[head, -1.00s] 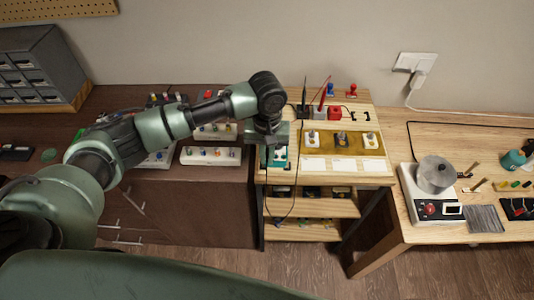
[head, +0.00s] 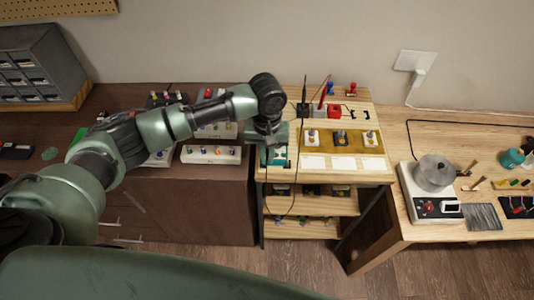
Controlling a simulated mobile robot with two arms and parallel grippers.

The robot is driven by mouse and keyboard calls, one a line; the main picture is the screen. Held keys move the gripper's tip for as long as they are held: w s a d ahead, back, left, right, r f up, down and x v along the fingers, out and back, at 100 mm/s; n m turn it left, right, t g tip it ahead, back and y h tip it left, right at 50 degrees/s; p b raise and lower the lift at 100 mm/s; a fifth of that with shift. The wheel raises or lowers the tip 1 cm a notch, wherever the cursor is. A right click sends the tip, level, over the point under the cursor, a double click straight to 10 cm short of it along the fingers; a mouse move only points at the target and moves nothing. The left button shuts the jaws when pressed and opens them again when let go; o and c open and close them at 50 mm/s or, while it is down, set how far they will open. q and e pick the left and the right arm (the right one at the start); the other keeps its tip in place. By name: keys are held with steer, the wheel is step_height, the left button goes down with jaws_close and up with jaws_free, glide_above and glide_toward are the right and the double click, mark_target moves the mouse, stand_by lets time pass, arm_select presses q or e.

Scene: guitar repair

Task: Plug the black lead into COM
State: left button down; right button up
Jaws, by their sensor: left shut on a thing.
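My left gripper (head: 268,142) points down over the left end of the light wooden bench. It is shut on the black lead, and its fingers largely hide the held end. The black lead (head: 299,180) runs from a black probe (head: 304,90) at the back, hangs past the bench front in a loop and comes back up towards the gripper. A teal meter (head: 279,155) lies right by the gripper, partly covered by it. Its COM socket cannot be made out, nor whether the plug touches it. My right gripper is out of view.
A red lead (head: 323,94) stands by a red block (head: 335,110) at the back. A brass-coloured plate (head: 342,140) with several switches lies right of the meter. White pedal-like boxes (head: 211,154) sit to the left. White cards (head: 343,163) lie along the front.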

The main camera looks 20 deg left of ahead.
arm_select(q)
steer(key=shift+f, duration=0.85)
steer(key=c, duration=1.9)
jaws_free()
steer(key=shift+r, duration=0.15)
steer(key=shift+r+p, duration=1.45)
steer(key=shift+p, duration=0.8)
steer(key=o, duration=1)
